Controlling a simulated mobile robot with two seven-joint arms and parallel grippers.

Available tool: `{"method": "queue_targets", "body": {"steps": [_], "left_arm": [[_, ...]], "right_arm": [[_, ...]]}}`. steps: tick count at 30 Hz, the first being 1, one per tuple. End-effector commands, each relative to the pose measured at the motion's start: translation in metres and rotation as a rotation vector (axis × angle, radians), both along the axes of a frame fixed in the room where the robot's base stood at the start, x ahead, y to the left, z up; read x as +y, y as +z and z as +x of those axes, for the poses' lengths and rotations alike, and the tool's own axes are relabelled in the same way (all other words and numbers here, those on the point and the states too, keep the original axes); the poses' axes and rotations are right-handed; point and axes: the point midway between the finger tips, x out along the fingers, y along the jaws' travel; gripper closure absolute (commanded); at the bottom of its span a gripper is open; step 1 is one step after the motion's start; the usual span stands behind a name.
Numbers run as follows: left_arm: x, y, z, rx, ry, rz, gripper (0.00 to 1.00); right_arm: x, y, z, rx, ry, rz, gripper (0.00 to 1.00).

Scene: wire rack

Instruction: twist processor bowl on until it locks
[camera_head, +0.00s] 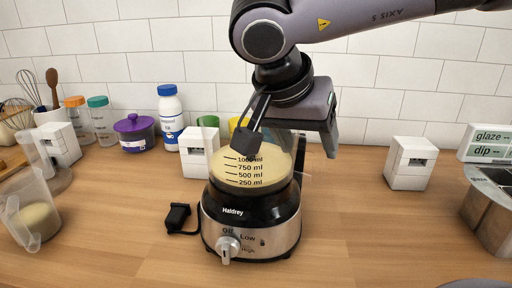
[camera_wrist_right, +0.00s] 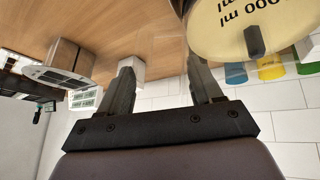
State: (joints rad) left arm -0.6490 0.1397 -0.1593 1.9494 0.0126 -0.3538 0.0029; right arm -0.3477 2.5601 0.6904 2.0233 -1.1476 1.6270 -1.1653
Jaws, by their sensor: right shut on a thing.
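The food processor base (camera_head: 250,228), silver and black with a dial on its front, stands upright on the wooden counter. The clear processor bowl (camera_head: 250,180), with black volume marks and cream-coloured contents, sits on top of it. In the right wrist view the bowl (camera_wrist_right: 250,25) is at the upper right. My right gripper (camera_head: 288,148) reaches down from above at the bowl's upper right side. Its two fingers also show in the wrist view (camera_wrist_right: 160,65), apart and shut on a clear part of the bowl that is hard to make out. Whether the bowl is locked cannot be told.
A black plug (camera_head: 178,216) lies left of the base. A clear jug (camera_head: 32,210) stands far left, a metal container (camera_head: 490,215) far right. White blocks (camera_head: 408,163), a purple pot (camera_head: 134,132) and bottles line the back.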

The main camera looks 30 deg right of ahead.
Motion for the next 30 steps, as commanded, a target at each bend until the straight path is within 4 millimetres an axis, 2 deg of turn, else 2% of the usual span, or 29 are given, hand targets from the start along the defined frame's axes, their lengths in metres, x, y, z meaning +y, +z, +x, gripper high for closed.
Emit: {"method": "queue_targets", "body": {"steps": [6, 7, 9, 10, 16, 17, 27, 30], "left_arm": [[-0.0001, 0.0032, -0.0001, 0.0, 0.0, 0.0, 0.28], [-0.0001, 0.0031, -0.0001, 0.0, 0.0, 0.0, 0.28], [0.0, 0.0026, 0.0, 0.0, 0.0, 0.0, 0.28], [0.0, 0.0026, 0.0, 0.0, 0.0, 0.0, 0.28], [0.0, 0.0026, -0.0001, 0.0, 0.0, 0.0, 0.28], [0.0, 0.0023, -0.0001, 0.0, 0.0, 0.0, 0.28], [-0.0001, 0.0021, -0.0005, 0.004, 0.001, -0.002, 0.28], [-0.0005, 0.0098, -0.0004, 0.006, 0.001, -0.003, 0.28]], "right_arm": [[0.0077, 0.0026, -0.0006, -0.012, -0.089, 0.0, 1.0], [0.0078, 0.0024, -0.0009, -0.012, -0.092, -0.001, 0.32], [0.0075, 0.0023, -0.0012, -0.012, -0.09, 0.0, 0.09], [0.0076, 0.0021, -0.0014, -0.01, -0.091, 0.0, 0.05], [0.0078, 0.0011, -0.0021, -0.006, -0.087, 0.001, 0.05], [0.0077, -0.0004, -0.0027, 0.0, -0.086, 0.0, 0.0], [0.008, -0.0001, -0.0027, -0.001, -0.085, 0.001, 0.0], [0.008, 0.0077, -0.0027, -0.002, -0.085, 0.001, 0.0]]}}
